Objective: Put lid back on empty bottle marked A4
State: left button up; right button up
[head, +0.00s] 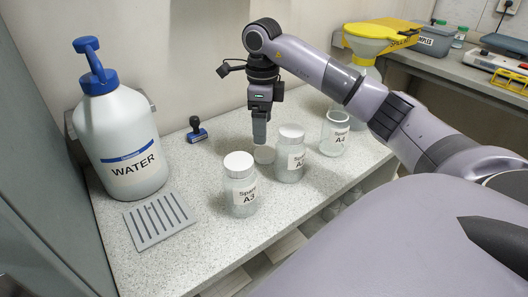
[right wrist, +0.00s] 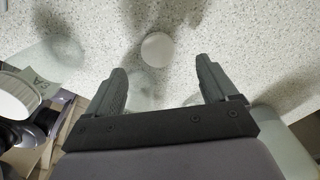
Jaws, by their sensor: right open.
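The bottle marked A4 (head: 335,136) stands upright without a lid on the bench, right of the other sample bottles in the head view. A loose white round lid (head: 264,154) lies flat on the bench; in the right wrist view the lid (right wrist: 157,49) shows just ahead of and between the fingertips. My right gripper (head: 260,141) points down above the lid, and its fingers (right wrist: 161,66) are spread and empty. The fingers overlap the lid's back edge in the head view; the exact gap is unclear. My left gripper is not in view.
Lidded bottle A3 (head: 240,190) and another lidded bottle (head: 290,158) stand close to the lid. A water bottle (head: 120,140), a slotted grey plate (head: 160,220) and a stamp (head: 196,130) are left. A yellow funnel (head: 370,48) is behind A4.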

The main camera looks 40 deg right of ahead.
aim_at(264, 152)
jog(key=shift+f, duration=0.95)
jog(key=shift+s+f+b, duration=0.2)
jog(key=shift+f, duration=1.15)
jog(key=shift+s+f+b, duration=0.15)
jog(key=shift+f, duration=1.15)
jog(key=c, duration=1.2)
jog(key=shift+r, duration=0.15)
